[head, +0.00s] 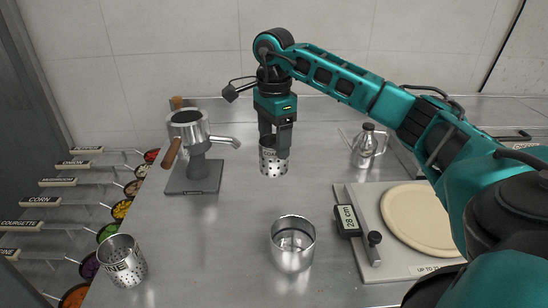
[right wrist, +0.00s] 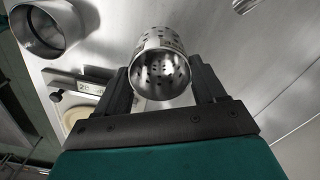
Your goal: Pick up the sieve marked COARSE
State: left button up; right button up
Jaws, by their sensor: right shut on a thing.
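My right gripper (head: 274,147) points down and is shut on a perforated metal sieve (head: 274,163). Dark lettering near its rim is mostly covered by the fingers, so I cannot read it in full. A second sieve (head: 124,264), with finer holes and letters reading "INE", stands at the front left. My left gripper is not in view.
A plain metal cup (head: 293,250) stands front centre. A grey stand (head: 197,170) with a metal cup and wooden handle is left of my gripper. A scale (head: 349,220) and board with dough (head: 420,216) lie right. Labelled topping bins line the left.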

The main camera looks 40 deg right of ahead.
notch_tip(320, 180, up, 13)
jog(key=p, duration=0.2)
jog(key=shift+p, duration=0.35)
